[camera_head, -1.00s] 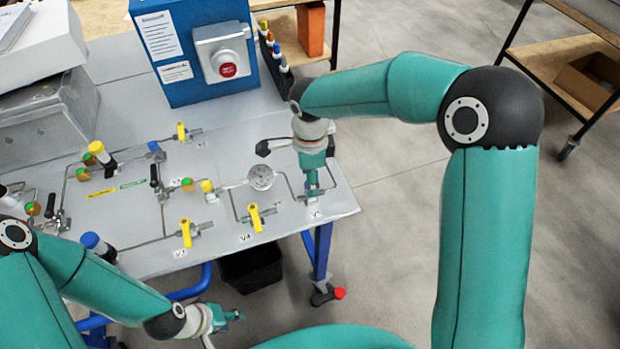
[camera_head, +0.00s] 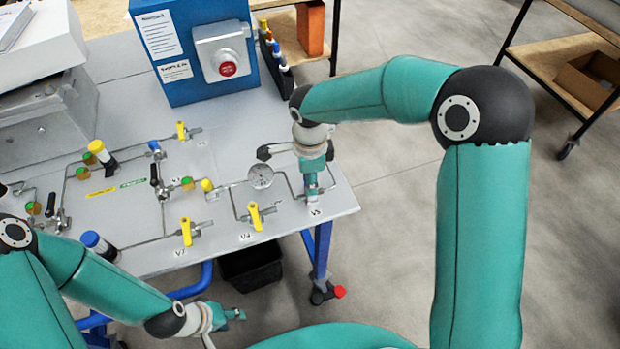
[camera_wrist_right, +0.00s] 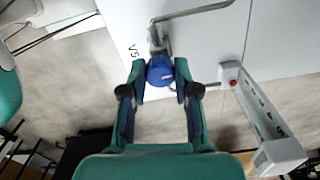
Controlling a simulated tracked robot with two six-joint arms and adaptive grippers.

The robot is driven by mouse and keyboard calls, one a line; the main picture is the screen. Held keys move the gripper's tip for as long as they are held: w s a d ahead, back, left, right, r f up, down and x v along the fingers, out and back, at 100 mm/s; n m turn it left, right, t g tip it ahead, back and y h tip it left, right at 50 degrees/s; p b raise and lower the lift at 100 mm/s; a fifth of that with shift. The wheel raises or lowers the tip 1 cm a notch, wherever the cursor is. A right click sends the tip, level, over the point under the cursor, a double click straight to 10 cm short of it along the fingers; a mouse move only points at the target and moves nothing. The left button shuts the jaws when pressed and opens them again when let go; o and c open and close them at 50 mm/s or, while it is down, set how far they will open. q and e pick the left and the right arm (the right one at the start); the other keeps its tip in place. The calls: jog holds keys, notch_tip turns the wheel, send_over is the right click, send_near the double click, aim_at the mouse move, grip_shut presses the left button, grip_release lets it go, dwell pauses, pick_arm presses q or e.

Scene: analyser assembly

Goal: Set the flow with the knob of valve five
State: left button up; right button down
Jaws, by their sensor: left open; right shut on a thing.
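The blue round knob of valve five (camera_wrist_right: 160,70) shows in the right wrist view, on a metal fitting at the panel's edge beside the V5 label (camera_wrist_right: 133,50). My right gripper (camera_wrist_right: 160,74) is shut on this knob, with one finger on each side of it. In the head view my right gripper (camera_head: 312,187) points down at the panel's right end, just above the V5 label (camera_head: 315,211), and hides the knob. My left gripper (camera_head: 238,315) is open and empty, in front of the table and away from the valves.
A round gauge (camera_head: 261,176) and a yellow-handled valve by the V4 label (camera_head: 255,216) stand left of my right gripper. A blue box with a red button (camera_head: 228,69) stands behind. The grey panel (camera_head: 230,120) between has free room.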

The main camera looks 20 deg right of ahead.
jog(key=shift+n, duration=0.4)
jog(key=shift+n+b, duration=0.7)
jog(key=shift+n, duration=0.2)
jog(key=n+b, duration=0.1)
jog(key=n, duration=0.1)
jog(key=shift+n, duration=0.3)
jog(key=n, duration=0.3)
jog(key=shift+n+b, duration=0.3)
jog(key=shift+b, duration=0.1)
jog(key=n, duration=0.3)
jog(key=shift+r+n, duration=0.1)
jog(key=shift+n, duration=0.2)
jog(key=n, duration=1.1)
jog(key=shift+n, duration=0.3)
jog(key=shift+w, duration=0.1)
